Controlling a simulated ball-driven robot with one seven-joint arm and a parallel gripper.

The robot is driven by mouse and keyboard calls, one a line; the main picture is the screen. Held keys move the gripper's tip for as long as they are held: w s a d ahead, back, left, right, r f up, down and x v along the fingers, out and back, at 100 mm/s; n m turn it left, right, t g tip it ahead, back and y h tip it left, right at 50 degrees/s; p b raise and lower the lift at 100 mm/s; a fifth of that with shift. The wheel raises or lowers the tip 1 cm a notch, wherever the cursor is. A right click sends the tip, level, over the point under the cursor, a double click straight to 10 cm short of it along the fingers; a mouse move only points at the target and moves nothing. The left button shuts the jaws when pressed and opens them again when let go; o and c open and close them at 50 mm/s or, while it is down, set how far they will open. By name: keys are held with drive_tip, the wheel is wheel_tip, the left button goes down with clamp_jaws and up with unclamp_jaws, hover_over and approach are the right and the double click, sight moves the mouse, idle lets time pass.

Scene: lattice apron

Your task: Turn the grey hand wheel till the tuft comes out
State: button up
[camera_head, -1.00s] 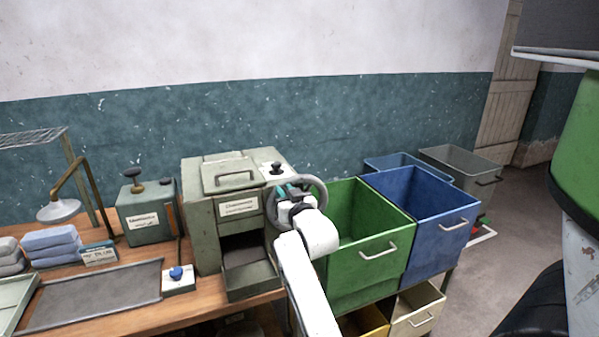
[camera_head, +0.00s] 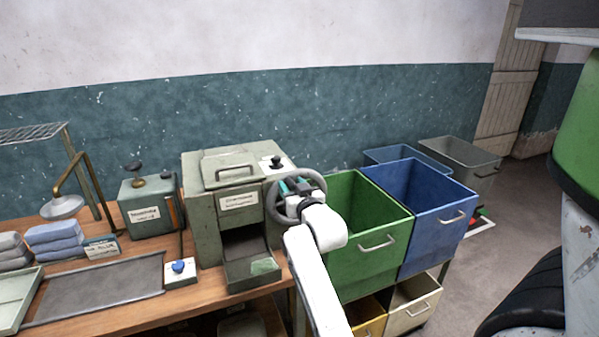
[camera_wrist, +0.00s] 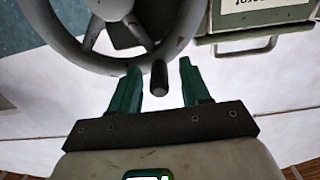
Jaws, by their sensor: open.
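The grey hand wheel (camera_head: 269,207) is on the right side of a grey-green machine (camera_head: 205,210); its rim and spokes also fill the top left of the wrist view (camera_wrist: 58,42). A dark handle (camera_wrist: 159,78) sticks out from the wheel. My gripper (camera_wrist: 158,88) is open, with one teal finger on each side of the handle; contact cannot be told. In the head view my gripper (camera_head: 290,187) partly covers the wheel.
A green bin (camera_head: 370,262) and a blue bin (camera_head: 432,232) stand close on the right of the machine.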

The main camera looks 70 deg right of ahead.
drive_tip(key=p+v, duration=0.1)
drive_tip(key=v, duration=0.5)
drive_tip(key=shift+s+a, duration=0.2)
idle(0.9)
drive_tip(key=w+a+f+n+g+y+b, duration=0.3)
drive_tip(key=a+f+y, duration=0.6)
drive_tip(key=a+f, duration=0.95)
drive_tip(key=s+a+f+n+g+y, duration=0.2)
drive_tip(key=s+a+f+n+g, duration=0.1)
drive_tip(key=s+a, duration=0.4)
drive_tip(key=s+a+f+n+g+y, duration=0.2)
drive_tip(key=s+a+f+n+g, duration=0.1)
drive_tip(key=s+a, duration=0.5)
drive_tip(key=a+f+g+b, duration=0.1)
drive_tip(key=a+f, duration=0.1)
drive_tip(key=a, duration=0.1)
drive_tip(key=shift+a+f+g+y, duration=0.2)
drive_tip(key=shift+f+g+y, duration=0.1)
drive_tip(key=shift+f, duration=0.05)
